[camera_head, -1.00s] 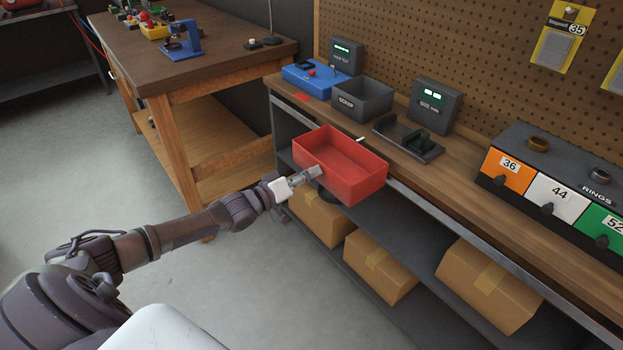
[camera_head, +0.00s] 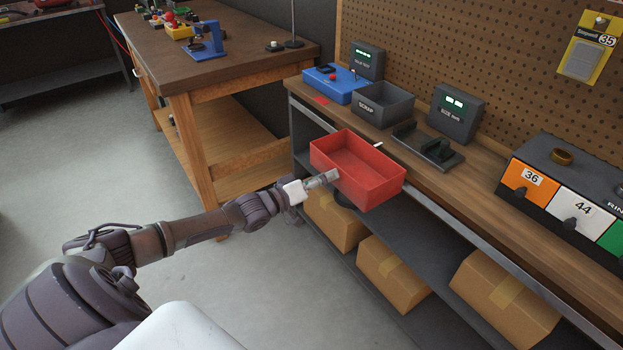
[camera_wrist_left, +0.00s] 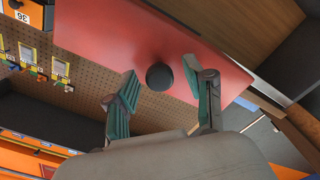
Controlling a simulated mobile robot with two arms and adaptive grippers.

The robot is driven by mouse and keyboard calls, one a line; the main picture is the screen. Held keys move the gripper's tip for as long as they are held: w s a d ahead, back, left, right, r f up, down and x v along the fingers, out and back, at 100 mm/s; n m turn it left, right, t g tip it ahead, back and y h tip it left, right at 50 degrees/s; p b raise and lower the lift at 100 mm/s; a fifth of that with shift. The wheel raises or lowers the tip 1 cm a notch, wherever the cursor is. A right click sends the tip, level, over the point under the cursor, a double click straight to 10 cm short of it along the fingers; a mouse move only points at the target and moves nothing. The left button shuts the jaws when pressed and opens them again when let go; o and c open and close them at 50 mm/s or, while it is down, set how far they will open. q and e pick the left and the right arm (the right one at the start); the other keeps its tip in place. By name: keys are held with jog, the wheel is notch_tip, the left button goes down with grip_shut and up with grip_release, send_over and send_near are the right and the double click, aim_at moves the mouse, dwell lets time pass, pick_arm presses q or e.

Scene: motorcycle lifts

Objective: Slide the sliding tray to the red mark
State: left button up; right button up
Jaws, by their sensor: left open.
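The sliding tray is an open red box (camera_head: 372,190) at the front edge of the workbench. A round black knob (camera_wrist_left: 159,76) sits on its red front face in the left wrist view. A small red mark (camera_head: 321,100) lies on the bench top near its left end, left of the tray. My left gripper (camera_head: 333,177) is at the tray's front face. In the left wrist view its two fingers (camera_wrist_left: 163,88) are apart, one on each side of the knob; I cannot tell whether they touch it. My right gripper is not in view.
Behind the tray stand a grey SCRAP bin (camera_head: 383,104), a blue box (camera_head: 335,85) and a black holder (camera_head: 428,147). A drawer unit (camera_head: 575,190) is at the right. Cardboard boxes (camera_head: 393,275) fill the lower shelf. A wooden table (camera_head: 215,50) stands left; the floor in front is clear.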

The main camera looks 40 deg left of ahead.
pick_arm(q)
jog(key=v, duration=1.1)
jog(key=shift+s, duration=0.35)
jog(key=shift+r, duration=0.1)
